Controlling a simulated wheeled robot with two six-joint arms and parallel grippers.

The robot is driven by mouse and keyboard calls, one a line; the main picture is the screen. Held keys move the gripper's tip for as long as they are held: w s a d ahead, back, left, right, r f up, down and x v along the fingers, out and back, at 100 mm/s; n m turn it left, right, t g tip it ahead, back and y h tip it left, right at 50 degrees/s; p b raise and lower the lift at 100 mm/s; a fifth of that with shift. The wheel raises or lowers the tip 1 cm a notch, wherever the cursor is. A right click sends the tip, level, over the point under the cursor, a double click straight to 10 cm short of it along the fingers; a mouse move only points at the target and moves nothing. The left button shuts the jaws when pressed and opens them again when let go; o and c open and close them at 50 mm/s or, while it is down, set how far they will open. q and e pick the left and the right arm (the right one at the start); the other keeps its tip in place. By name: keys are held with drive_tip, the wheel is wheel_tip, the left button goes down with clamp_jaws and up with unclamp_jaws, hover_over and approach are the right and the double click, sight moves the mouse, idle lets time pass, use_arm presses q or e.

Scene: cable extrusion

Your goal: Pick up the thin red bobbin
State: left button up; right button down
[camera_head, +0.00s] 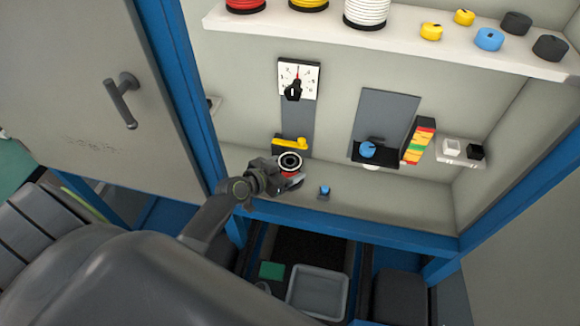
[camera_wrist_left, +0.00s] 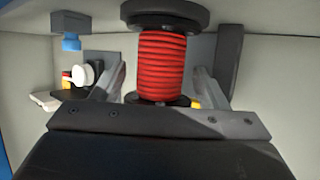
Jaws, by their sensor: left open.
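The thin red bobbin (camera_head: 289,173) stands on the floor of the blue-framed cabinet in the head view, below a yellow lever. Its black top flange with a pale ring faces the camera; my gripper partly hides its red side. In the left wrist view the bobbin (camera_wrist_left: 161,62) shows red windings between two black flanges. My left gripper (camera_head: 291,184) is at the bobbin. In the left wrist view its open fingers (camera_wrist_left: 164,72) stand one on each side of the bobbin, with visible gaps. My right gripper is not in view.
A gauge (camera_head: 299,78), the yellow lever (camera_head: 289,143) and a dark panel (camera_head: 388,115) are on the back wall. A small blue-topped piece (camera_head: 324,191) stands right of the gripper. A grey tray (camera_head: 318,290) lies below.

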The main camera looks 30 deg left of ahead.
use_arm(q)
drive_tip(key=shift+w+d+f, duration=0.2)
drive_tip(key=shift+w+f, duration=0.15)
drive_tip(key=shift+w, duration=0.25)
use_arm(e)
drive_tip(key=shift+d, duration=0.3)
use_arm(q)
drive_tip(key=c, duration=1.1)
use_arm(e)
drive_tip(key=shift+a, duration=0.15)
use_arm(q)
drive_tip(key=shift+r, duration=0.1)
